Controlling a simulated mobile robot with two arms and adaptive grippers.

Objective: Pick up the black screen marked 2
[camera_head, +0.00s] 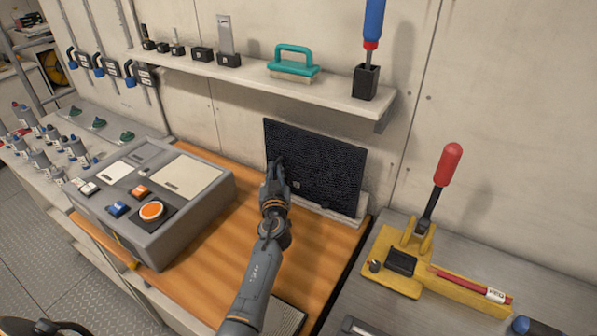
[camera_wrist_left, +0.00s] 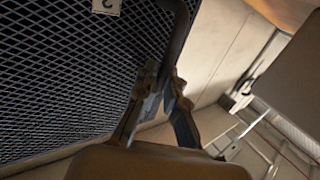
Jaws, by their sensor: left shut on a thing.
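The black mesh screen (camera_head: 325,165) stands nearly upright near the wall, over the back of the orange wooden bench top. Its lower edge is by a pale ledge or holder (camera_head: 345,214); I cannot tell whether it touches. In the left wrist view the mesh (camera_wrist_left: 60,75) fills the left side, with a tag marked 2 (camera_wrist_left: 107,5) at the top. My left gripper (camera_head: 276,168) is at the screen's left edge. In the left wrist view its fingers (camera_wrist_left: 167,95) are closed around the screen's dark edge frame.
A grey control box (camera_head: 150,200) with an orange button stands left of my arm. A wall shelf (camera_head: 260,78) holding tools and a green-handled brush (camera_head: 293,63) overhangs the screen. A yellow lever press (camera_head: 410,260) with a red handle is on the right bench.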

